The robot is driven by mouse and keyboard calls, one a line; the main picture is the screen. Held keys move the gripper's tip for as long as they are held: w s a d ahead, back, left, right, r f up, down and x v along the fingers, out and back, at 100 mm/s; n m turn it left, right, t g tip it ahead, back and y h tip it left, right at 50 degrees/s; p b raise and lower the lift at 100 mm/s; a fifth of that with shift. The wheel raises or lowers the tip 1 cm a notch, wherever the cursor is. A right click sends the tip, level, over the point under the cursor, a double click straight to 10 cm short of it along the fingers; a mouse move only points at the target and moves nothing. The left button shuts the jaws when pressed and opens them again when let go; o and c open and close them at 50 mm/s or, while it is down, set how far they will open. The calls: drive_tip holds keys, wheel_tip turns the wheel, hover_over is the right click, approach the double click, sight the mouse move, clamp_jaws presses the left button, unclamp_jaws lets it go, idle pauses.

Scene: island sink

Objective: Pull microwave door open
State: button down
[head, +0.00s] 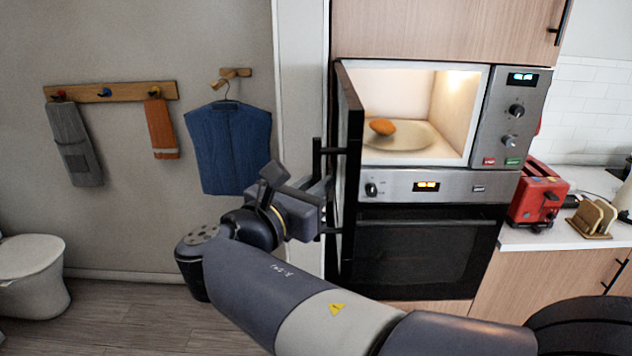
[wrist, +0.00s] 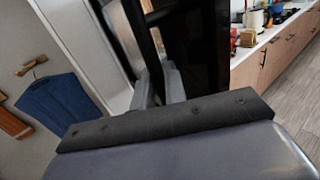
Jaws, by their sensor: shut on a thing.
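The microwave (head: 405,110) is built into the wooden cabinet, with its lit inside in plain view. Its black door (head: 349,150) stands swung wide open at the left, seen nearly edge-on. The dark bar handle (head: 317,165) is on the door's outer face. My gripper (head: 325,187) is shut on the handle in the head view. In the wrist view the grey fingers (wrist: 160,85) close around the dark handle bar, with the door's dark face beside it. The exact finger contact is partly hidden by the gripper body.
An orange-brown food item (head: 382,127) lies on the plate (head: 415,138) inside the microwave. The oven (head: 425,250) is below. A red toaster (head: 537,195) stands on the right counter. A blue garment (head: 228,145) hangs on the left wall. Open floor lies at the left.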

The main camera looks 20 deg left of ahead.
drive_tip(key=shift+r, duration=0.15)
drive_tip(key=c, duration=1.5)
unclamp_jaws()
drive_tip(key=shift+w, duration=0.15)
drive_tip(key=shift+c, duration=0.2)
drive_tip(key=shift+s+a+f, duration=0.1)
drive_tip(key=shift+s+f, duration=0.1)
drive_tip(key=shift+s, duration=0.1)
drive_tip(key=b+v, duration=0.2)
drive_tip(key=v, duration=0.8)
drive_tip(key=shift+s+r, duration=0.1)
drive_tip(key=shift+r, duration=0.05)
